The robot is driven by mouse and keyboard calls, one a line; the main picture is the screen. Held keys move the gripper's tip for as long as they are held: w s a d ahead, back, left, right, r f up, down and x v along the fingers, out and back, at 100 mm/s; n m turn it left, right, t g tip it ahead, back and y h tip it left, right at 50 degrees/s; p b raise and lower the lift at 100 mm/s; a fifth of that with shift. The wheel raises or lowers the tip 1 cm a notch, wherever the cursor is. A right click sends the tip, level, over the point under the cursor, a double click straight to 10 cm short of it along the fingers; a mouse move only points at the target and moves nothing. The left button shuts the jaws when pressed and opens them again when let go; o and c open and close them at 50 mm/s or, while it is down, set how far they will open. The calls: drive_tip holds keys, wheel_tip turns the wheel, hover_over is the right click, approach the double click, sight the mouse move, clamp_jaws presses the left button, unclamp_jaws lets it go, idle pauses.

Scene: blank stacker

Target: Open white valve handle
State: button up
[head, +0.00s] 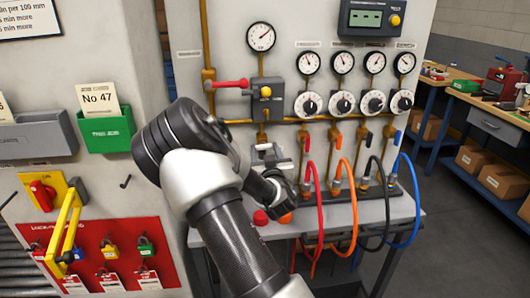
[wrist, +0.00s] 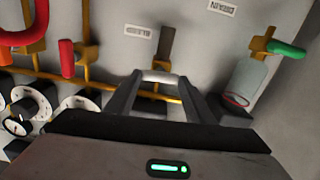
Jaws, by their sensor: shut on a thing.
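The white valve handle (wrist: 158,76) sits between the two fingertips of my gripper (wrist: 156,82) in the wrist view. The fingers are shut on it, and only a short white piece shows between them. In the head view my gripper (head: 268,156) is in front of the panel, below the grey block with the yellow knob, and my own arm covers much of that spot. A white bit of the handle (head: 263,146) shows there at the fingertips. The valve body behind the fingers is mostly hidden.
Several dials and hose valves with red, orange, black and blue hoses (head: 401,200) stand to the right. The wrist view shows a red handle (wrist: 67,58) and a green handle (wrist: 288,50) on either side.

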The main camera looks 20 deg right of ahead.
drive_tip(key=n+b, duration=0.1)
drive_tip(key=n, duration=0.1)
drive_tip(key=n+b, duration=0.1)
drive_tip(key=b, duration=0.1)
drive_tip(key=shift+f+n, duration=0.2)
drive_tip(key=shift+n, duration=0.2)
drive_tip(key=n+b, duration=0.2)
drive_tip(key=n, duration=0.2)
drive_tip(key=shift+a+n+b, duration=0.15)
drive_tip(key=shift+n+b, duration=0.15)
drive_tip(key=shift+b, duration=0.05)
drive_tip(key=n+b, duration=0.2)
drive_tip(key=n, duration=0.2)
drive_tip(key=shift+f+n, duration=0.1)
drive_tip(key=shift+n, duration=0.2)
drive_tip(key=shift+n+b, duration=0.75)
drive_tip(key=shift+n, duration=1.45)
drive_tip(key=o, duration=1.1)
drive_tip(key=shift+c, duration=0.2)
